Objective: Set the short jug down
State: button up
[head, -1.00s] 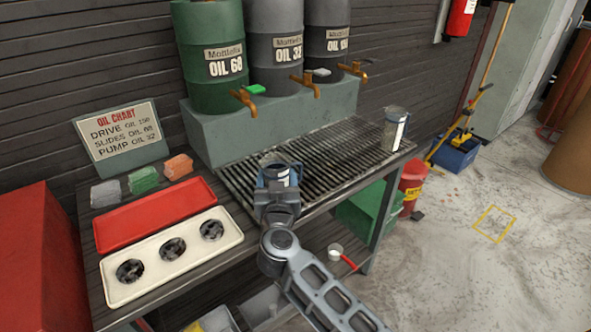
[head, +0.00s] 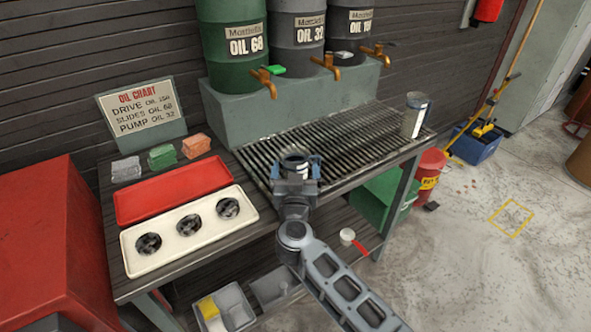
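The short jug (head: 295,160) is a small grey vessel with a dark open top and a white label. It stands upright at the front edge of the drip grate, seemingly resting on it; its base is hidden by my gripper. My gripper (head: 296,168) is around the jug, with one finger at each side. The fingers look spread a little wider than the jug, so it seems open; contact is hard to see. A taller jug (head: 415,116) with a white label stands at the grate's right end.
The slatted drip grate (head: 345,140) is clear between the jugs. Oil drums with brass taps (head: 264,80) stand behind it. A red tray (head: 172,191) and a cream tray (head: 186,240) with black parts lie left. A red bucket (head: 429,172) stands right of the bench.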

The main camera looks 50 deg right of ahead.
jog(key=shift+f+b, duration=0.3)
jog(key=shift+b, duration=0.85)
jog(key=r+p+v, duration=0.1)
jog(key=v, duration=0.7)
